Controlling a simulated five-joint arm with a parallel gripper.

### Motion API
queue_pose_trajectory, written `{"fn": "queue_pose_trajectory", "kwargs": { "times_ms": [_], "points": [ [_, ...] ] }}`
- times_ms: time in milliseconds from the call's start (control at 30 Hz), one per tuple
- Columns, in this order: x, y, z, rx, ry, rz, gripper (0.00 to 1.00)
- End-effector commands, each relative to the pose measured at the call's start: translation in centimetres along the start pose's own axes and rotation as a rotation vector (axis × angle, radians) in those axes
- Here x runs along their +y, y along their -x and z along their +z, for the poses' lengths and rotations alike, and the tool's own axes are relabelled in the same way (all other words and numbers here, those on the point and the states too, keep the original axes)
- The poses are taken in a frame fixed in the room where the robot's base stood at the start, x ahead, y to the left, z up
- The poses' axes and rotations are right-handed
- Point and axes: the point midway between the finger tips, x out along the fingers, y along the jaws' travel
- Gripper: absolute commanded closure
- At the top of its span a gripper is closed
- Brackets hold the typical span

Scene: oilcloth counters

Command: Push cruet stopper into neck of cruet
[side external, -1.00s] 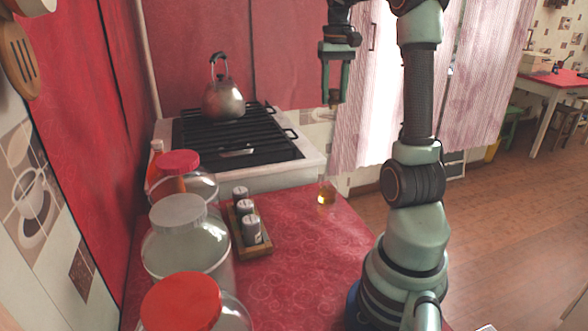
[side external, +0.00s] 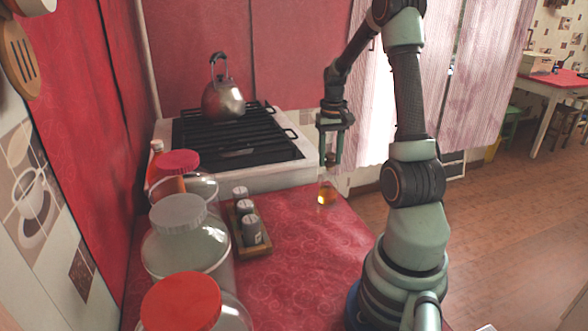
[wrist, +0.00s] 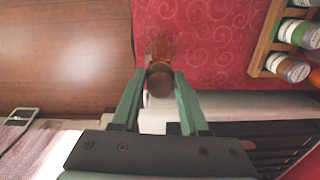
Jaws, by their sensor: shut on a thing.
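The cruet (side external: 327,194) is a small clear glass bottle with amber liquid, standing upright on the red counter near its right edge. My gripper (side external: 331,163) points down just above it, shut on the brown cruet stopper (side external: 331,158). In the wrist view, the stopper (wrist: 160,82) sits between the fingertips of my gripper (wrist: 160,74), with the amber cruet (wrist: 161,48) partly hidden behind it. The stopper is at or slightly above the neck; I cannot tell whether they touch.
A wooden rack (side external: 254,248) of several shakers stands left of the cruet, near large lidded jars (side external: 187,258). A stove (side external: 235,140) with a kettle (side external: 223,100) is behind. The red counter (side external: 300,270) in front is clear.

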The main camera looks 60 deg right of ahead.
Motion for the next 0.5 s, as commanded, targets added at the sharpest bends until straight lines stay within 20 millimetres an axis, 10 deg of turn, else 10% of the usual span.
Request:
{"fn": "queue_pose_trajectory", "kwargs": {
  "times_ms": [500],
  "points": [
    [0.0, -1.9, 0.0, 0.000, 0.000, 0.000, 1.00]
  ]
}}
